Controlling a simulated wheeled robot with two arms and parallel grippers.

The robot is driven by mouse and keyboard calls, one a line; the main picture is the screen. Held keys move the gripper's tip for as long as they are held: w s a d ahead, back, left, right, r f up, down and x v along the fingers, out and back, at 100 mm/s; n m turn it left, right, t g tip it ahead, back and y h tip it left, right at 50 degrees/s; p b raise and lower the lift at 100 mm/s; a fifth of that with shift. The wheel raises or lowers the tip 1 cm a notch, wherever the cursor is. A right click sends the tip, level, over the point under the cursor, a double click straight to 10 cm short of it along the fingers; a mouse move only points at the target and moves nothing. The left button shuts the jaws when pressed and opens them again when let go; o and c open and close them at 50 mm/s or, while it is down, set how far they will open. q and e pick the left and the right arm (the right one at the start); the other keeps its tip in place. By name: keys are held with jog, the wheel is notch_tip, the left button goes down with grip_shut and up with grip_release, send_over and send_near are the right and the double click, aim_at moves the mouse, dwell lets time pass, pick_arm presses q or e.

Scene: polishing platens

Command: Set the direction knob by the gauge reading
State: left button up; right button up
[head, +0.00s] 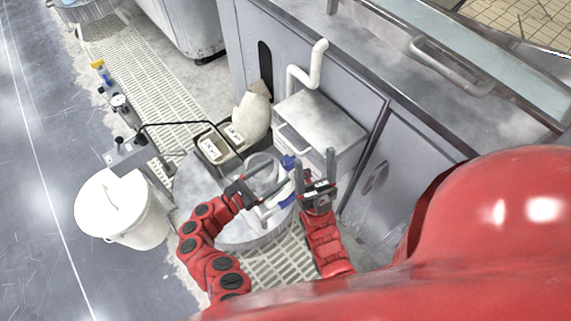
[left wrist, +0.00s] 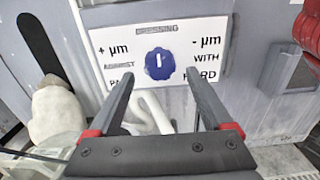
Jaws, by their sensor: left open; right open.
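The direction knob (left wrist: 158,64) is round and blue with a white mark standing about upright. It sits on a white sign plate (left wrist: 210,30) with "+ µm" at left and "- µm" at right. In the head view the blue knob (head: 288,162) shows just beyond my grippers. My left gripper (left wrist: 160,76) is open, its fingers left and right of the knob in the picture; contact cannot be told. It also shows in the head view (head: 276,187). My right gripper (head: 316,158) is open and empty, right of the knob. A small round gauge (head: 119,101) stands at left; its reading is too small to read.
A round platen (head: 235,232) lies under my arms. A white lidded bucket (head: 120,205) stands at left. A black tray (head: 214,163) with labelled pieces and a pale sack (head: 254,112) are behind. A grey cabinet (head: 410,160) with a white pipe (head: 318,65) bounds the right.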

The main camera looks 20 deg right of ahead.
aim_at(284, 166)
pick_arm(q)
jog(key=shift+x, duration=2.35)
grip_shut()
